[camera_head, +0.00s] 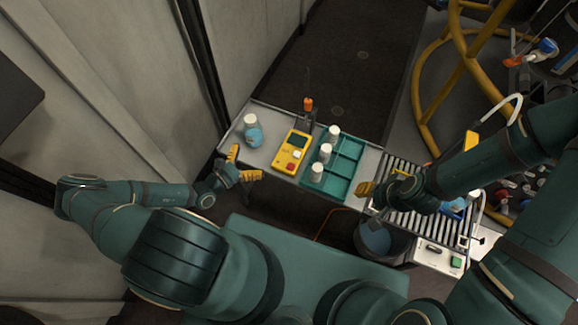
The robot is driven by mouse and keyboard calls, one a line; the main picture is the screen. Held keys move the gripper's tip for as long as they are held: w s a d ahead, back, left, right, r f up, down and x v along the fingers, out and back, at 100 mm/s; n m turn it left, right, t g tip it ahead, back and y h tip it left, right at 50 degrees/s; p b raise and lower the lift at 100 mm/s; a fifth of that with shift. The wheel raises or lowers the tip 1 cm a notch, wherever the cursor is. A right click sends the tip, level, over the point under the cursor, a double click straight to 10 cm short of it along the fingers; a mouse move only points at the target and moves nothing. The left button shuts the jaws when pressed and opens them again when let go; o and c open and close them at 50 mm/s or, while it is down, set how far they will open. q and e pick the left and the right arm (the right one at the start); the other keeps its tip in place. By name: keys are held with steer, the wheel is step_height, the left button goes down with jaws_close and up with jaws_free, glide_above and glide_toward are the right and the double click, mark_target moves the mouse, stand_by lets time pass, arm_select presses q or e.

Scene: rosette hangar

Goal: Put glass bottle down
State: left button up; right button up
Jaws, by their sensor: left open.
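A bluish glass bottle (254,137) with a white cap stands on the left end of the light grey table (270,116). My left gripper (243,164) is open and empty at the table's front left edge, its yellow fingertips apart, just in front of the bottle and not around it. My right gripper (368,189) is over the front edge near the roller section. Its fingers are partly hidden by its own body, and I cannot see whether it is open or holds anything.
A yellow handheld device (292,153) lies right of the bottle. A teal divided tray (345,169) holds white-capped bottles (325,151) along its left side. A roller conveyor (392,167) and dark bin (376,238) are at the right. Yellow tubular rails (425,75) stand behind.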

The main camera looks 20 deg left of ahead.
arm_select(q)
steer(key=s+d+r+m+g+h, duration=0.15)
steer(key=s+d+m+g, duration=0.25)
steer(key=d+m+g, duration=0.4)
steer(key=s+d+r+m+g+h, duration=0.1)
steer(key=s+d+m+g+h, duration=0.1)
steer(key=s+d+m+g, duration=0.4)
steer(key=w+d+r+m+y, duration=0.2)
steer(key=r+m+y, duration=0.1)
steer(key=r+m, duration=0.2)
steer(key=w+d+r+m+y, duration=0.2)
steer(key=w+r+m+y, duration=0.1)
steer(key=m, duration=0.6)
step_height(320, 180, up, 2)
steer(key=shift+t+y, duration=0.3)
steer(key=shift+y, duration=0.45)
steer(key=shift+w, duration=0.1)
